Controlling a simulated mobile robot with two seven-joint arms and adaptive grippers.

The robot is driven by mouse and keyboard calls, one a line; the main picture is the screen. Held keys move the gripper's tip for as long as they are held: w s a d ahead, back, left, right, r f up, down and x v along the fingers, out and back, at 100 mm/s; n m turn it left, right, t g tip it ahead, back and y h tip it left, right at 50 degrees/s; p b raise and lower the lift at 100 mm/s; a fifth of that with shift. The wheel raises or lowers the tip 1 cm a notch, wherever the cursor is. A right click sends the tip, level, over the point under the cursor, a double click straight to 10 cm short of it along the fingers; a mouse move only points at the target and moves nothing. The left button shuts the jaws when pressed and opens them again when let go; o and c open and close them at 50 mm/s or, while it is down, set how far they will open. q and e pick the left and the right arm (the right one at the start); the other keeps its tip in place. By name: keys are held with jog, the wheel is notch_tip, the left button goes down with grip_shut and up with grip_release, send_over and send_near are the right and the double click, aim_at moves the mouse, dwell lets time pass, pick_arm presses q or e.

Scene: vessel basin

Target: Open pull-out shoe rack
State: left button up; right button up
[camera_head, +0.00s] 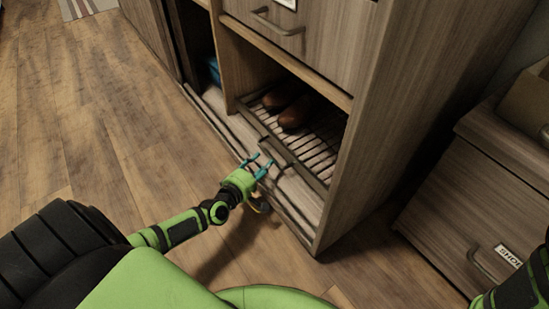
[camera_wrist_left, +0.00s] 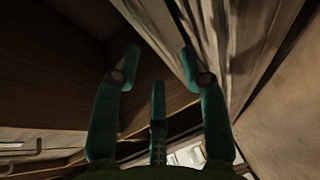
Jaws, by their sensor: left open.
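The pull-out shoe rack (camera_head: 318,151) is a slatted shelf in the low open bay of the wooden cabinet. Its front rail sits near the bay's front edge. A pair of brown shoes (camera_head: 294,110) rests on it. My left gripper (camera_head: 261,163) is open, with its teal fingers just in front of the rail; whether they touch it, I cannot tell. In the left wrist view the open fingers (camera_wrist_left: 161,58) point toward wooden surfaces, and the rack is hard to make out there. My right gripper is out of view.
A drawer with a bar handle (camera_head: 277,22) is above the bay. A low cabinet (camera_head: 480,205) with a handle and label stands at the right. The wooden floor (camera_head: 95,110) at the left is clear. A striped mat (camera_head: 88,7) lies far left.

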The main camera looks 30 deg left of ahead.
aim_at(270, 156)
pick_arm(q)
jog(key=w+b, duration=0.1)
jog(key=w, duration=0.1)
jog(key=w+f+b, duration=0.1)
jog(key=w, duration=0.2)
jog(key=shift+f, duration=0.1)
jog(key=shift+w, duration=0.35)
grip_shut()
